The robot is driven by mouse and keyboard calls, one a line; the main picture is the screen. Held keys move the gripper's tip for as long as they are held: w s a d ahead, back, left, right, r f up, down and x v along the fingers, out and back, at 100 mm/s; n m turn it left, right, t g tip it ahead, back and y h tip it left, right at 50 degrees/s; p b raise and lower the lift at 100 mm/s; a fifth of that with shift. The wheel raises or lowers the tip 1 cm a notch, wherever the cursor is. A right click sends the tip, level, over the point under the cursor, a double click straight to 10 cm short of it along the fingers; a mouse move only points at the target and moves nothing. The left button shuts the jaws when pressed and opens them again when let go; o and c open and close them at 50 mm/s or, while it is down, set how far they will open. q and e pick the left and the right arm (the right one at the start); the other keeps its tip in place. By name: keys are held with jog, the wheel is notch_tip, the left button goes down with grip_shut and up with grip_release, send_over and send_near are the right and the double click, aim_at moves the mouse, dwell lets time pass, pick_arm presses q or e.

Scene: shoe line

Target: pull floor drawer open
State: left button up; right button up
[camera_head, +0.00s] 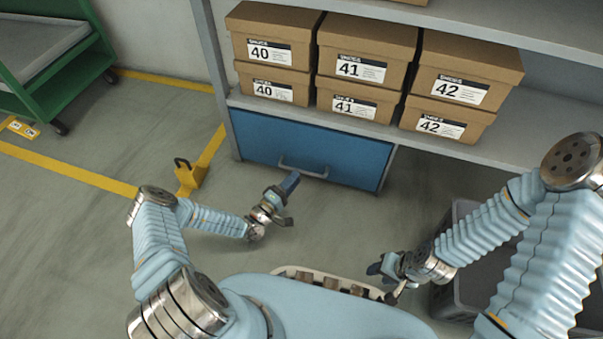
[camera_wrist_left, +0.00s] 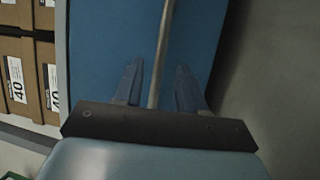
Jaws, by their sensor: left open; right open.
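The floor drawer (camera_head: 345,157) is a blue front under the shelf of shoe boxes, and it looks closed. Its handle (camera_head: 303,171) is a grey bar across the front. My left gripper (camera_head: 290,186) is just in front of the handle. In the left wrist view the handle bar (camera_wrist_left: 161,50) runs between the two open fingers of my left gripper (camera_wrist_left: 158,85), against the blue drawer front (camera_wrist_left: 110,45). I cannot tell whether the fingers touch the bar. My right gripper (camera_head: 382,275) is open and empty, low near my body, far from the drawer.
Several shoe boxes (camera_head: 367,50) marked 40, 41 and 42 stand stacked on the grey shelf (camera_head: 330,122) above the drawer. A yellow floor bracket (camera_head: 189,178) stands left of the drawer. A green cart (camera_head: 75,70) is at upper left. A grey crate (camera_head: 462,213) is at right.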

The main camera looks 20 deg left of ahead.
aim_at(301, 172)
pick_arm(q)
jog(key=shift+b+x, duration=0.35)
jog(key=shift+x, duration=2)
jog(key=shift+c, duration=0.4)
grip_shut()
